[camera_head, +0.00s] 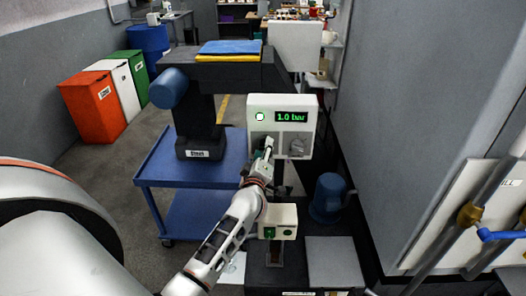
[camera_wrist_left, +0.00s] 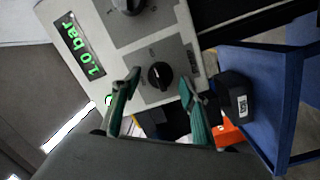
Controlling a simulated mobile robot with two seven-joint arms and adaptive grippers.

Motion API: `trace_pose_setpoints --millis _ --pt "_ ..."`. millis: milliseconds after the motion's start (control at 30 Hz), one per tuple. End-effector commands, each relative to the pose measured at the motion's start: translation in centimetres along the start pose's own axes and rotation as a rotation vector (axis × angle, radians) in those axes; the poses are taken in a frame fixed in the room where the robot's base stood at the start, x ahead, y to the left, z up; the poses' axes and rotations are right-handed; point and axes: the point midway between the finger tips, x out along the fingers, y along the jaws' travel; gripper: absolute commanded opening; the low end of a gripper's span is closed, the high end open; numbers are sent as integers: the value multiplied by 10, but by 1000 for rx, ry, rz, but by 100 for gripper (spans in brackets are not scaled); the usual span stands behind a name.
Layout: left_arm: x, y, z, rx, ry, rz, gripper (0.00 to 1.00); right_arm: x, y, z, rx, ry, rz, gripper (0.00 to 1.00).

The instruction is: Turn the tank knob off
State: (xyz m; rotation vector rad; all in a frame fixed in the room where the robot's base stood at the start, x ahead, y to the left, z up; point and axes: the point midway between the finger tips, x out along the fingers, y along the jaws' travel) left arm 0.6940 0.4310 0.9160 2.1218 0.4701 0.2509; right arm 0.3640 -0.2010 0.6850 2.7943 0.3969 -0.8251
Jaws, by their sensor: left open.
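A pale control box (camera_head: 281,101) with a green "1.0 bar" display (camera_head: 291,117) stands in the middle of the head view. It has two knobs side by side on grey plates. The right knob (camera_head: 297,146) is in plain view; the left one is mostly hidden by my left gripper (camera_head: 267,151). In the left wrist view the left knob (camera_wrist_left: 159,75) is black and lies between the two green fingertips, with gaps on both sides. The other knob (camera_wrist_left: 130,4) is at the top edge. The knob labels are too small to read. My right gripper is out of view.
A blue cart (camera_head: 200,173) stands left of the box, with a dark machine on it. A small beige box with a green button (camera_head: 283,215) is below, beside a blue cylinder (camera_head: 328,195). A grey wall is at right. Colored bins (camera_head: 93,104) stand far left.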

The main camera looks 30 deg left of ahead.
Motion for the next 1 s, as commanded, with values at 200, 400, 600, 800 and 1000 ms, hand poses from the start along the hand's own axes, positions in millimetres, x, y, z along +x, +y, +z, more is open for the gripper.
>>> trace_pose_setpoints --millis 200,400,600,800,1000 --pt "0 0 0 0 0 0 5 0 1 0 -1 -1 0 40" --pt "0 0 0 -6 0 1 6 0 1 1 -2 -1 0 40" --pt "0 -1 1 -57 3 6 6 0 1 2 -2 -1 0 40" --pt "0 -2 1 -180 11 17 6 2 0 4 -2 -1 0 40" --pt "-1 -3 2 -360 22 34 6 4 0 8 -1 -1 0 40"
